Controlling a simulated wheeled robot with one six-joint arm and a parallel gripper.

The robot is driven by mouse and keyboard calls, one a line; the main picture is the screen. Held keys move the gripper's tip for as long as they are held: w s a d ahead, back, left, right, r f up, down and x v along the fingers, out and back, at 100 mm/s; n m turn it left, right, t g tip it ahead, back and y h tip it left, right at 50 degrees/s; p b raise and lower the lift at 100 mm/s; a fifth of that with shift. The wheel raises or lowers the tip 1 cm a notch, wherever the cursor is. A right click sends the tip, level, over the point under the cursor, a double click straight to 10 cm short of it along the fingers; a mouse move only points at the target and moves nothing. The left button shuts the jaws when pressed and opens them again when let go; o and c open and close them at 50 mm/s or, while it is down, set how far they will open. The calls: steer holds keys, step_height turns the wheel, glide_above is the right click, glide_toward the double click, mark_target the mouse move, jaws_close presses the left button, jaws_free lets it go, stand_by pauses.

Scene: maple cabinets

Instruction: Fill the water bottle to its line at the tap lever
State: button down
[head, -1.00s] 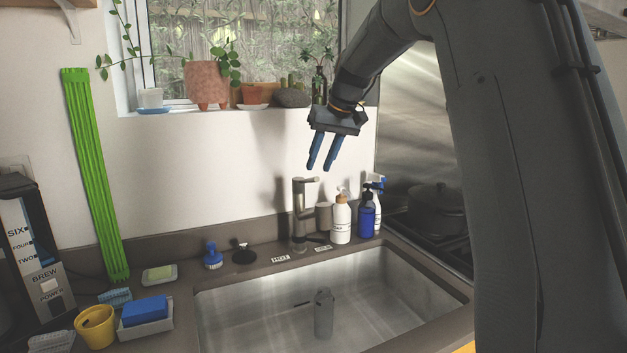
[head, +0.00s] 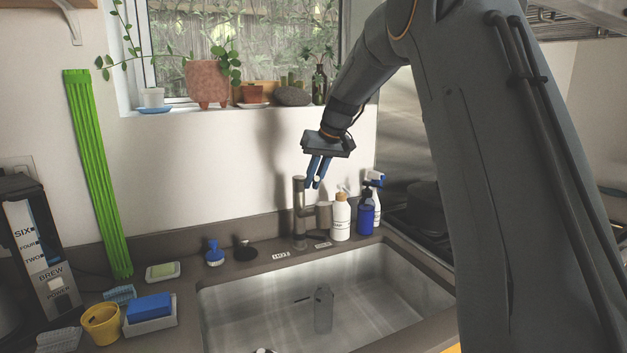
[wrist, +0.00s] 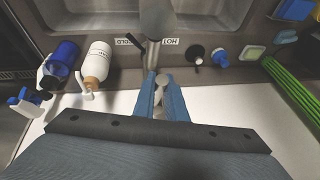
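My gripper (head: 313,186) is at the top of the tap from above. The grey water bottle (head: 323,309) stands upright in the sink, below and in front of the tap. I cannot make out a fill line or a water level on it. No water stream shows.
A white soap bottle (head: 340,217) and a blue spray bottle (head: 366,212) stand close right of the tap. A blue brush (head: 214,254) and a dark stopper (head: 244,250) sit to its left. Plants line the windowsill (head: 180,112). The basin (head: 250,310) is otherwise largely clear.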

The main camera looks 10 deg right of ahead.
steer(key=shift+r, duration=0.1)
steer(key=p, duration=0.1)
steer(key=r+g+p, duration=0.1)
steer(key=p, duration=0.1)
steer(key=shift+w+r, duration=0.2)
steer(key=shift+w, duration=0.1)
steer(key=c, duration=1.8)
jaws_free()
steer(key=b+v, duration=0.2)
steer(key=v, duration=0.5)
steer(key=shift+r+b, duration=0.35)
steer(key=shift+b, duration=0.05)
steer(key=shift+s+a, duration=0.1)
